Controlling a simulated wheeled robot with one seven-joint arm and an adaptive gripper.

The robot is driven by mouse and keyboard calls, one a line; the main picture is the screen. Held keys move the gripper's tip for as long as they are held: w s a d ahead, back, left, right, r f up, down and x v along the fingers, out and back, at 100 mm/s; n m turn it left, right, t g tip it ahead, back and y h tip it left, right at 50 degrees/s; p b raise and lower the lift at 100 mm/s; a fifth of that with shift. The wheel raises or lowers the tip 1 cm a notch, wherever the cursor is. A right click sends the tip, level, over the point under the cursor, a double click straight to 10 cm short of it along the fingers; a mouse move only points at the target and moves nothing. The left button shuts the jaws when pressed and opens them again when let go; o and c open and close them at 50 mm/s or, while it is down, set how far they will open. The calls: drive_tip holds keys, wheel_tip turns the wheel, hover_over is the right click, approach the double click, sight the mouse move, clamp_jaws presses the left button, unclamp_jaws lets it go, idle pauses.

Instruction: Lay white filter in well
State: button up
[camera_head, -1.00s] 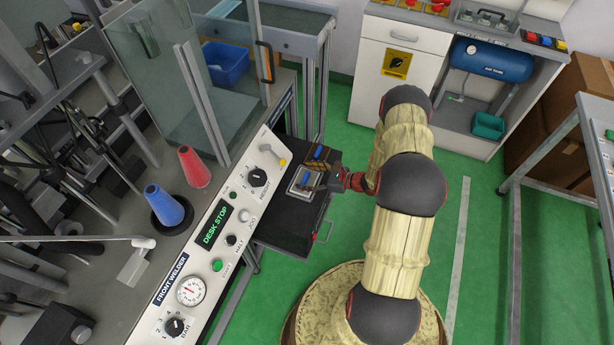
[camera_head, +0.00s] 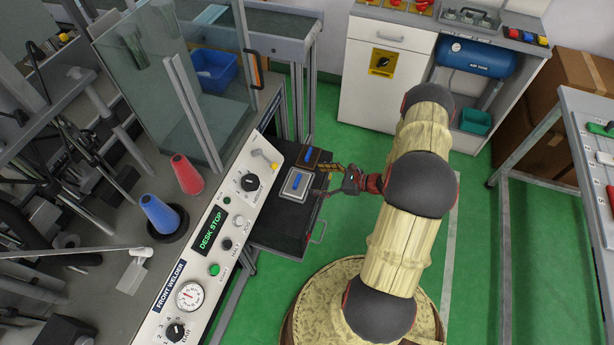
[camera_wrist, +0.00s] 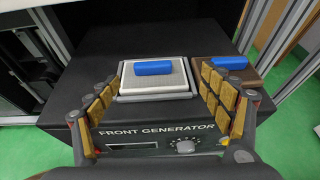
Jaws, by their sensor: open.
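The white filter (camera_head: 298,182) is a pale square plate with a blue handle bar on top. It lies flat on the black front generator box (camera_head: 268,234). In the wrist view the white filter (camera_wrist: 172,85) sits inside a thin grey rim (camera_wrist: 155,98), with its blue handle upward. My gripper (camera_head: 322,179) is open and empty, just right of the filter in the head view. In the wrist view my gripper's (camera_wrist: 158,88) fingers stand apart on either side of the near edge, clear of the filter. What lies beneath the filter is hidden.
A brown plate (camera_head: 319,154) with a blue handle lies close beside the white filter. The welder's control panel (camera_head: 221,227) and glass guard (camera_head: 215,115) stand to the left. Blue (camera_head: 160,212) and red (camera_head: 187,174) cones stand farther left. Green floor at right is open.

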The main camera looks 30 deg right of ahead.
drive_tip(key=s+a+r+n+g, duration=0.1)
drive_tip(key=a+r+n+g, duration=0.45)
drive_tip(key=r, duration=0.75)
drive_tip(key=s+a+r+n+g, duration=0.1)
drive_tip(key=a+r+n+g, duration=0.1)
drive_tip(key=a+r+n, duration=0.85)
drive_tip(key=s+a+r+n+t+h, duration=0.1)
drive_tip(key=s+r+n+h, duration=0.3)
drive_tip(key=s+r, duration=0.5)
drive_tip(key=s+a+r+n+t+h, duration=0.1)
drive_tip(key=s+a+r+n+h, duration=0.3)
drive_tip(key=r, duration=1.2)
drive_tip(key=s+n, duration=0.4)
drive_tip(key=s, duration=0.2)
drive_tip(key=shift+a+n, duration=0.15)
drive_tip(key=shift+n, duration=0.25)
